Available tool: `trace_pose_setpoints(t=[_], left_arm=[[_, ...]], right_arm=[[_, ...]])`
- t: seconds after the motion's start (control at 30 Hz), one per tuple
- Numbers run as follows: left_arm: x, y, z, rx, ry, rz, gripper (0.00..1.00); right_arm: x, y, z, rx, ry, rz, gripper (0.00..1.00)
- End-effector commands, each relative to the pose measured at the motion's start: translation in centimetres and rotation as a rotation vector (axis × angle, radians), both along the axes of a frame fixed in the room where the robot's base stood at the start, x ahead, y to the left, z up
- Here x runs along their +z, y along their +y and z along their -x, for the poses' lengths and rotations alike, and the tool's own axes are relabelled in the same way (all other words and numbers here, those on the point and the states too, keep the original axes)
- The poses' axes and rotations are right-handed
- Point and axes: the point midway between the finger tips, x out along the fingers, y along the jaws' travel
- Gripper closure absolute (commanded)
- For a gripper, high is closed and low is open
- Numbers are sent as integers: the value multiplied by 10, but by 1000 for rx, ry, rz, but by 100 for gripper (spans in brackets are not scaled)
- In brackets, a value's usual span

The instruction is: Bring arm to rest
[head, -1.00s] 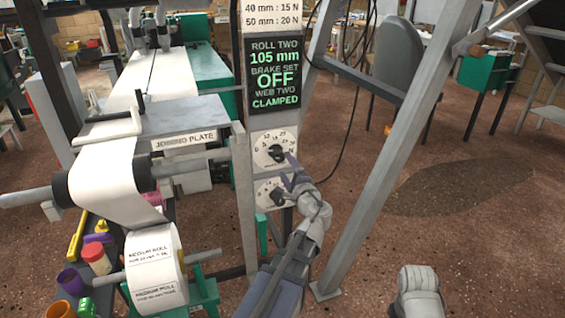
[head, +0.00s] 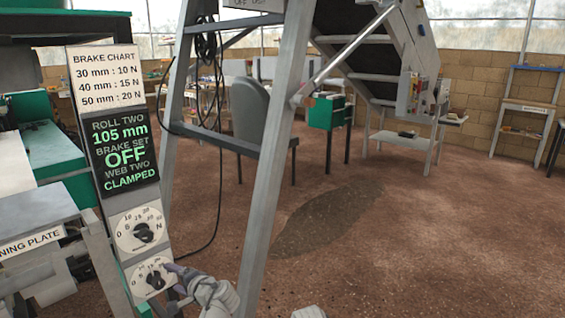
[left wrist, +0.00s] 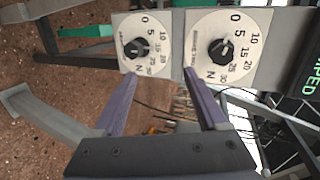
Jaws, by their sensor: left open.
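My left gripper (head: 174,280) is beside the right edge of the lower dial in the head view. In the left wrist view its two purple jaws (left wrist: 163,103) are spread apart with nothing between them. The upper dial (head: 124,243) and lower dial (head: 139,290) are white discs with dark knobs on a grey post. In the left wrist view the upper dial (left wrist: 243,66) is at right and the lower dial (left wrist: 158,62) at left, both beyond the jaw tips. A grey part of mine shows at the head view's bottom edge; my right gripper is not seen.
The display (head: 122,152) reads brake set OFF, web two CLAMPED. A slanting grey frame leg (head: 262,215) stands right of my left arm. A black cable hangs behind the post. Open brown floor (head: 420,255) lies to the right, with a green box stand (head: 327,113) farther back.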

Motion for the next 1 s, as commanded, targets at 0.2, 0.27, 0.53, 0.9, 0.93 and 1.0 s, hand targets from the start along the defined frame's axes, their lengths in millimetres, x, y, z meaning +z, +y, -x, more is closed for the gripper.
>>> trace_pose_setpoints(t=[0.2,0.27,0.53,0.9,0.93,1.0], left_arm=[[-91,-105,65,131,165,497,24],[-107,-132,83,160,224,595,24],[-141,-226,156,241,480,882,24],[-85,-258,184,267,591,970,24],[-77,-258,184,267,590,971,24],[-59,-258,184,267,590,971,24]], right_arm=[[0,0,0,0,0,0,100],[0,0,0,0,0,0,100],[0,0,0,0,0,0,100],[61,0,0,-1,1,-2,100],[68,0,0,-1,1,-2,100],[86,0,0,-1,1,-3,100]])
